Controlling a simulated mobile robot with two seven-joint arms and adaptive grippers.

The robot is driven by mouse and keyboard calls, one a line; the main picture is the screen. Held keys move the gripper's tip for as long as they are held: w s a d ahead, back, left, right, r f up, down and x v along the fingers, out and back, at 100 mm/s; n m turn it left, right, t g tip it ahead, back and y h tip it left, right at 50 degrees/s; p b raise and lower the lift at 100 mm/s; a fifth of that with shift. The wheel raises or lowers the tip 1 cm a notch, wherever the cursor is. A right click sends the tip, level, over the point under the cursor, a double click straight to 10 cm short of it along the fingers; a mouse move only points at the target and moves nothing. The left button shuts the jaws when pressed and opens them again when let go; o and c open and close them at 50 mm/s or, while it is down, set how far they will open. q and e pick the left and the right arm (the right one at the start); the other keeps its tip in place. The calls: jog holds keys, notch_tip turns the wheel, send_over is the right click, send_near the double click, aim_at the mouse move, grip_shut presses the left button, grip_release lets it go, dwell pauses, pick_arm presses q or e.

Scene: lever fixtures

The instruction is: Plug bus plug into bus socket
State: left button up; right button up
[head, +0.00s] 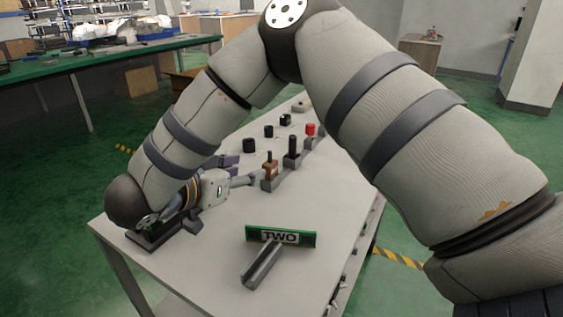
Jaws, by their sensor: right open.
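My right arm loops over the table from the right, and my right gripper (250,180) points to the right, low over the left part of the table. It is open, with nothing visible between its fingers. A purple piece (229,161) lies just behind the gripper, partly hidden by it. I cannot tell for certain which pieces are the bus plug and the bus socket. A dark low fixture (150,241) sits at the table's left front corner, partly covered by my arm. My left gripper is not in view.
On the grey table (330,215) stand a brown lever block (270,169), a black upright handle (292,147), a red knob (310,129) and several black knobs. A green "TWO" sign (281,237) with a grey channel (262,265) is in front.

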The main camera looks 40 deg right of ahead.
aim_at(266, 165)
jog(key=x, duration=1.1)
jog(key=shift+w+d+f, duration=0.1)
jog(key=shift+w+f, duration=0.15)
jog(key=shift+f, duration=0.1)
grip_shut()
